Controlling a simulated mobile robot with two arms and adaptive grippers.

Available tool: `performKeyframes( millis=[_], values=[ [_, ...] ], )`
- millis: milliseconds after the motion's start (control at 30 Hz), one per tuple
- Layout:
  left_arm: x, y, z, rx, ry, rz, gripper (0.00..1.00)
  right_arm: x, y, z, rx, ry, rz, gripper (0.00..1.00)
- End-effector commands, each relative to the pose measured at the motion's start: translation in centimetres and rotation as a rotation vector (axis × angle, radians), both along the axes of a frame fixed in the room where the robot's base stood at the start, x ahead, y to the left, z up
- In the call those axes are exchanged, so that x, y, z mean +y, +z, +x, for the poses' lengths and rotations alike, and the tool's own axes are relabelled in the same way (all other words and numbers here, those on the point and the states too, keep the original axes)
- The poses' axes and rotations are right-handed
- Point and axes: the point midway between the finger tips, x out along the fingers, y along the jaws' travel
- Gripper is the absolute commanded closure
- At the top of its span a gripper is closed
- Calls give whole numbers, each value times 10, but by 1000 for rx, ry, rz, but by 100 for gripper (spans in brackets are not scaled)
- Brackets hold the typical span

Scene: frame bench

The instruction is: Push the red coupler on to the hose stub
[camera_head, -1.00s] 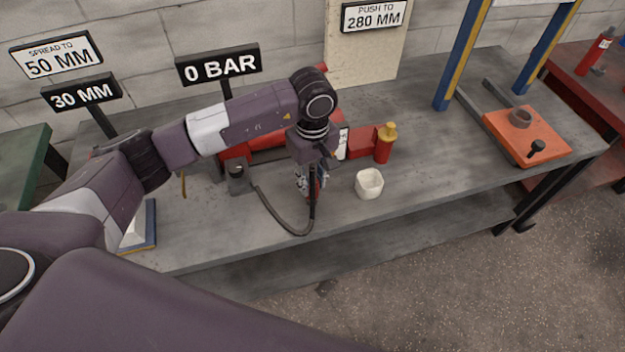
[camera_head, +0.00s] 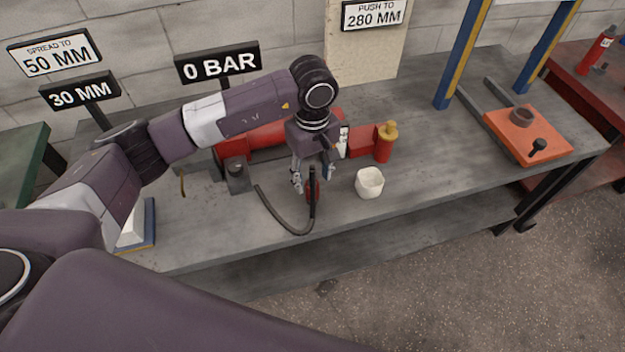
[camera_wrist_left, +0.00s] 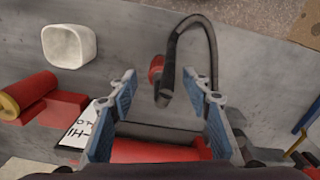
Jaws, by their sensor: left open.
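The red coupler (camera_head: 313,189) is in the middle of the bench in the head view, by the upper end of the dark hose (camera_head: 284,225). In the left wrist view the coupler (camera_wrist_left: 156,66) sits just behind the hose's hanging end (camera_wrist_left: 163,97). I cannot tell whether they are joined, and I cannot pick out the stub clearly. My left gripper (camera_head: 313,180) is open, pointing down just above the coupler. In the wrist view its spread blue-padded fingers (camera_wrist_left: 159,75) have the coupler in the gap, with no visible contact. My right gripper is not in view.
A white cup (camera_head: 369,184) stands to the right of the coupler. An orange plate (camera_head: 525,137) is far right. The bench's front strip is clear.

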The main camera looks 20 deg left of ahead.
Motion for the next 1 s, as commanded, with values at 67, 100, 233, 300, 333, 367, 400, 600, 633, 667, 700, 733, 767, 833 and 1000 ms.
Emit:
performKeyframes(
  millis=[67, 100, 233, 300, 333, 367, 400, 600, 633, 667, 700, 733, 767, 833, 1000],
  values=[
    [0, 19, 2, -6, -1, 0, 55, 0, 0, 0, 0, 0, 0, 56],
    [1, 28, 2, -7, -1, 0, 55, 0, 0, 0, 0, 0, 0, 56],
    [1, 56, 1, -5, 0, 1, 55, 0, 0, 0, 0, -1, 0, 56],
    [0, 69, 1, -4, -1, 0, 55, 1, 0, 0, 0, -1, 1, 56],
    [1, 74, 1, -4, -1, 0, 55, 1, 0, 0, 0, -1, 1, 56],
    [1, 78, 1, -5, 0, 1, 55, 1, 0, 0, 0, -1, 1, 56],
    [0, 83, 1, -4, 1, 0, 55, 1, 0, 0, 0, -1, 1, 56],
    [1, 96, 0, -1, 0, 1, 55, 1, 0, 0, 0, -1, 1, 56],
    [1, 96, 0, -1, 0, 1, 55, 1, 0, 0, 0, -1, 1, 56],
    [1, 97, 0, -1, 0, 1, 55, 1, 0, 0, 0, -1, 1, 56],
    [1, 97, 0, -1, 0, 1, 55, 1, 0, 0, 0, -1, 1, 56],
    [1, 97, 0, 0, 0, 0, 55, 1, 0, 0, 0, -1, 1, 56],
    [0, 97, 0, 0, 0, 0, 55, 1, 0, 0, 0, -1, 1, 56],
    [0, 97, 0, -1, 0, 1, 55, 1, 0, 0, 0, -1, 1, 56],
    [0, 96, 0, -1, 0, 1, 55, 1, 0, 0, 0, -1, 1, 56]
  ],
)
